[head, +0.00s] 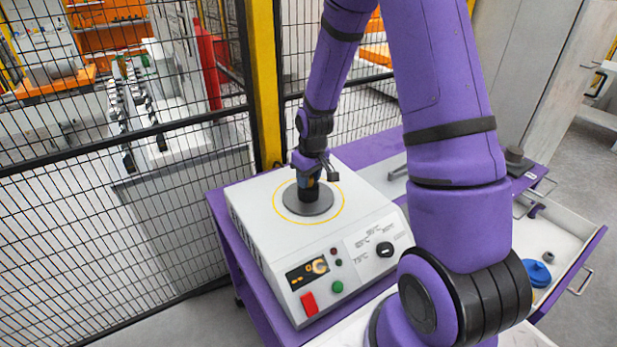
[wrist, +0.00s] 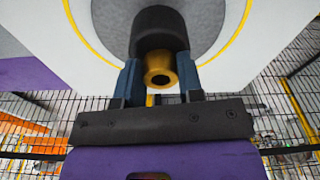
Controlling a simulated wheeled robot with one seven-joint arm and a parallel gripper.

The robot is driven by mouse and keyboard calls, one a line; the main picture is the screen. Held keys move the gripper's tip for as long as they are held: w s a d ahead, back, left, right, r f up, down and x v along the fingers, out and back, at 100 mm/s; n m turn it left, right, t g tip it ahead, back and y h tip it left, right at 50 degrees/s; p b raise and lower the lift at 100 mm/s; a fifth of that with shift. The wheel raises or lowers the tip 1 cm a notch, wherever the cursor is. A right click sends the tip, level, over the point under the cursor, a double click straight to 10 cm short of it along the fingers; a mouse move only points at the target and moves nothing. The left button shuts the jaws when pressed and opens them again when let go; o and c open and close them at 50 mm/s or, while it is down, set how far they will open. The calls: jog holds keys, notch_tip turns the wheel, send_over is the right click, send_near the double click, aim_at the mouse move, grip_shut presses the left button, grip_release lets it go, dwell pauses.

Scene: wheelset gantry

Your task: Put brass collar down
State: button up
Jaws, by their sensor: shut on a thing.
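The brass collar (wrist: 160,68) shows in the wrist view as a small gold ring with a dark bore, between the two blue fingers of my gripper (wrist: 160,84). My gripper is shut on it. A dark cylinder (wrist: 158,20) shows right behind the collar, over a grey disc (wrist: 205,20); I cannot tell whether the collar touches it. In the head view my gripper (head: 308,180) points down over the grey disc (head: 307,203) on top of the white heater (head: 245,205). The collar is mostly hidden there.
The heater has a yellow ring around the disc, a display and knobs in front. It stands on a purple cart (head: 222,212). An open drawer (head: 560,240) at right holds a blue part (head: 537,273). A black mesh fence (head: 150,190) stands close behind and left.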

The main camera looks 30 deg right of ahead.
jog(key=shift+f, duration=0.15)
jog(key=o, duration=0.9)
jog(key=s+a+r+t, duration=0.15)
jog(key=s+r, duration=0.35)
jog(key=r, duration=0.8)
jog(key=s+a+r, duration=0.3)
jog(key=s+r, duration=0.3)
jog(key=r, duration=0.7)
jog(key=s+a+r, duration=0.1)
jog(key=s+r, duration=0.1)
jog(key=s, duration=0.3)
jog(key=s+r+m+t, duration=0.1)
jog(key=s+r, duration=0.1)
jog(key=s, duration=0.3)
jog(key=s+a+r+t, duration=0.1)
jog(key=s+r, duration=0.1)
jog(key=s, duration=0.3)
jog(key=shift+s+a+r+m, duration=0.25)
jog(key=shift+s+a+m, duration=0.05)
jog(key=shift+a+m, duration=0.1)
